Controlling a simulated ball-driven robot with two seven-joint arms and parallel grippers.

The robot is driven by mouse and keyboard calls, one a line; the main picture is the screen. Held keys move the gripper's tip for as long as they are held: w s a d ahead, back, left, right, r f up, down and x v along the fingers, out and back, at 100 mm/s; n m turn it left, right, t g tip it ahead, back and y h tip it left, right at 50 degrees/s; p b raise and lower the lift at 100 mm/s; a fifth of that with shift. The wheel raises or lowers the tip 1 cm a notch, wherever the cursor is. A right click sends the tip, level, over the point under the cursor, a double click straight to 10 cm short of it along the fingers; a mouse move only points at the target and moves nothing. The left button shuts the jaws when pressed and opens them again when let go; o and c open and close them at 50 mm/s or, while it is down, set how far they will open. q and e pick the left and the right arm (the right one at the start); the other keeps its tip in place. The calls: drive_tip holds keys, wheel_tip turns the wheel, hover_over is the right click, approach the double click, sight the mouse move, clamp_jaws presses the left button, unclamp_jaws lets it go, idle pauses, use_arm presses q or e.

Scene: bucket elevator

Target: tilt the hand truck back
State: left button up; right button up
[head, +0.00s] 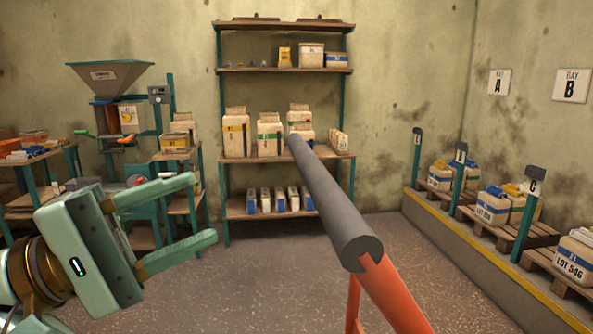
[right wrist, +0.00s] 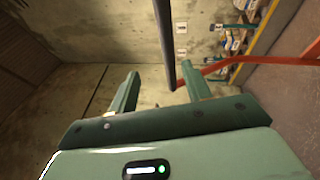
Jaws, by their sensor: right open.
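The hand truck shows as a dark grey handle bar (head: 335,205) on an orange-red frame (head: 393,298) in the head view. Its lower part is out of view. My right gripper (head: 205,210) is open and empty to the left of the bar, fingers pointing towards it, with a visible gap. How far the bar is from the fingers in depth is hard to tell. My left gripper is not in view.
A shelf (head: 285,157) with jars and boxes stands at the back wall. A hopper machine (head: 110,80) and side tables are at the left. Pallets with sacks (head: 495,205) line a yellow-edged kerb (head: 480,262) at the right. The middle floor (head: 240,285) is clear.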

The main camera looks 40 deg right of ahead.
sight(311, 170)
drive_tip(key=shift+t, duration=0.4)
drive_tip(key=p+x, duration=0.2)
drive_tip(key=x, duration=0.3)
drive_tip(key=f+p+x, duration=0.1)
drive_tip(key=p+x, duration=0.1)
drive_tip(key=x, duration=0.4)
drive_tip(key=w+p+x, duration=0.1)
drive_tip(key=p+x, duration=0.2)
drive_tip(key=x, duration=0.2)
drive_tip(key=shift+s+d+f, duration=0.1)
drive_tip(key=shift+d+f, duration=0.1)
drive_tip(key=shift+d, duration=0.2)
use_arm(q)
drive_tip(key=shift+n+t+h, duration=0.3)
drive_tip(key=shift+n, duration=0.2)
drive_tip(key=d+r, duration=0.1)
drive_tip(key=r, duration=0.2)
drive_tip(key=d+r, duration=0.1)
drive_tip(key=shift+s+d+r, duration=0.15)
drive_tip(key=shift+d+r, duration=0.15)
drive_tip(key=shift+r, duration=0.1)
use_arm(e)
clamp_jaws()
